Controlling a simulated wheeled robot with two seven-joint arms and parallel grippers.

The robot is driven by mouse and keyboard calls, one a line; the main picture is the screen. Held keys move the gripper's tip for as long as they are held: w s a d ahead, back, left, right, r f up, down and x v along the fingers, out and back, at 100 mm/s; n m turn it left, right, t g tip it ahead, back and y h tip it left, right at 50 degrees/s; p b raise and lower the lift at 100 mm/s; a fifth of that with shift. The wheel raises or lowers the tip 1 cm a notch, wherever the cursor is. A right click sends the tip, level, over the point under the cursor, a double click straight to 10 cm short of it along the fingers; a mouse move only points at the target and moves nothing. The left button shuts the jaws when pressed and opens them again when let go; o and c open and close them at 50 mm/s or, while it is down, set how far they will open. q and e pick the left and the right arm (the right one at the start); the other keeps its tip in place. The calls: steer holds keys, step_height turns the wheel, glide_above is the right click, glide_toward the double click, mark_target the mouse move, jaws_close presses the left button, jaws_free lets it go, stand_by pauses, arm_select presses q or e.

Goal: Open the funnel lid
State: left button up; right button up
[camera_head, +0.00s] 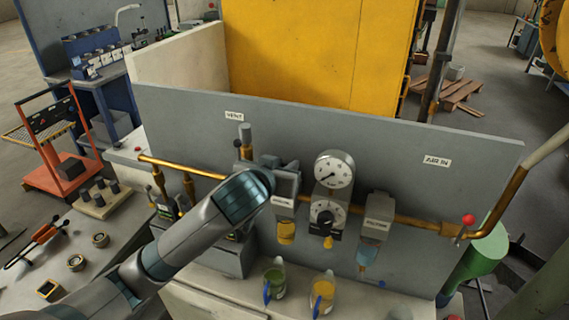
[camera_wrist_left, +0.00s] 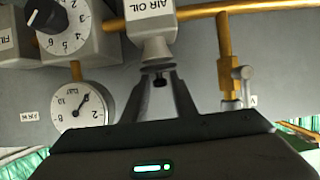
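The air oil unit (camera_head: 283,202) hangs on the grey panel, with a yellow bowl (camera_head: 286,232) below it. In the left wrist view, which is upside down, its labelled body (camera_wrist_left: 150,10) tapers to a pale funnel-like top (camera_wrist_left: 158,48). A small dark piece (camera_wrist_left: 160,80) shows at that end, perhaps part of the lid. My left gripper (camera_wrist_left: 160,74) is at the top of the unit, fingers apart with the dark piece between their tips. Whether they grip it is unclear. My left arm covers part of this area in the head view. My right gripper is not in view.
A gauge (camera_head: 334,170), a dial regulator (camera_head: 327,214) and a filter unit (camera_head: 375,230) stand right of the air oil unit along a brass pipe (camera_head: 410,222). Green (camera_head: 275,283) and yellow (camera_head: 322,296) jugs stand below. The panel (camera_head: 450,190) backs everything.

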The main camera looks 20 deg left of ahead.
arm_select(q)
jaws_close()
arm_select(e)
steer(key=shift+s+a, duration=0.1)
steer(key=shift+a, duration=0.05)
